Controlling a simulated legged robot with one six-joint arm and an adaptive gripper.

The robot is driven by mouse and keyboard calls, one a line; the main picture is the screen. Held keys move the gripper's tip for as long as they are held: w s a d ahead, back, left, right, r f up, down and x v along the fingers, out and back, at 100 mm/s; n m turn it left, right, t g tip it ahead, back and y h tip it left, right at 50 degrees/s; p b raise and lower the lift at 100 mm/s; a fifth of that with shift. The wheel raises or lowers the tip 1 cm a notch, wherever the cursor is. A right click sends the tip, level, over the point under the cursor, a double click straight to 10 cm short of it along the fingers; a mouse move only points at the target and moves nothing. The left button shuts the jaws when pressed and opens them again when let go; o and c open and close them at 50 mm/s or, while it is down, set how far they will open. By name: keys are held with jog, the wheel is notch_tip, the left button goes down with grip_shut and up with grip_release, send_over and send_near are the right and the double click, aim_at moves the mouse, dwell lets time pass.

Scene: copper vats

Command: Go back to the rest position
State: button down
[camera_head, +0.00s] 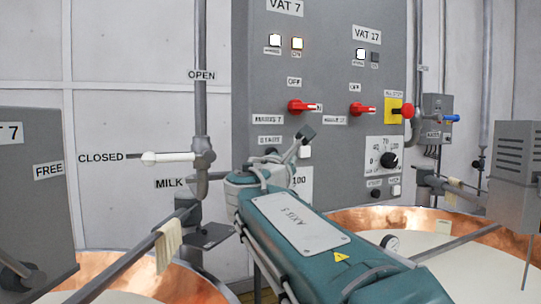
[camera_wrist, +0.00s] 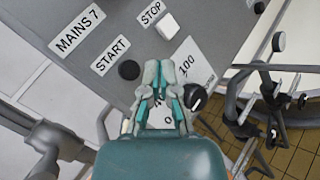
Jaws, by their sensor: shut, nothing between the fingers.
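My gripper (camera_wrist: 158,66) shows in the wrist view with its fingers together and nothing between them. It is in front of the grey control panel (camera_wrist: 90,22), over the plate of a black dial knob (camera_wrist: 194,97) marked 0 and 100. The black START button (camera_wrist: 129,70) is just left of the fingertips, and the white STOP button (camera_wrist: 168,27) is above them. I cannot tell whether the fingertips touch the panel.
Copper vats with pale liquid stand at lower left (camera_head: 150,278) and right (camera_head: 370,216). A milk valve's white lever (camera_head: 168,158) points to CLOSED. Red switches (camera_head: 300,107) and a red knob on a yellow plate (camera_head: 394,111) stick out of the panel. A grey box (camera_head: 517,170) is at right.

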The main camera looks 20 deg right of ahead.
jog(key=s+a+f+m+g+y, duration=0.1)
jog(key=s+f+m+g+y, duration=0.2)
jog(key=s+f+m, duration=0.55)
jog(key=s+a+f+m+g+y, duration=0.25)
jog(key=s+f, duration=0.25)
jog(key=f, duration=0.7)
jog(key=s+a+f+m+g+y, duration=0.1)
jog(key=s+a+f+m+y, duration=0.3)
jog(key=s+f, duration=0.2)
jog(key=s+a+f+m+g+y, duration=0.2)
jog(key=s+a+f+m+y, duration=0.2)
jog(key=f, duration=0.6)
jog(key=s+a+m, duration=0.1)
jog(key=s, duration=0.1)
jog(key=shift+s+a+f, duration=0.15)
jog(key=shift+s+a, duration=0.05)
jog(key=shift+s, duration=0.15)
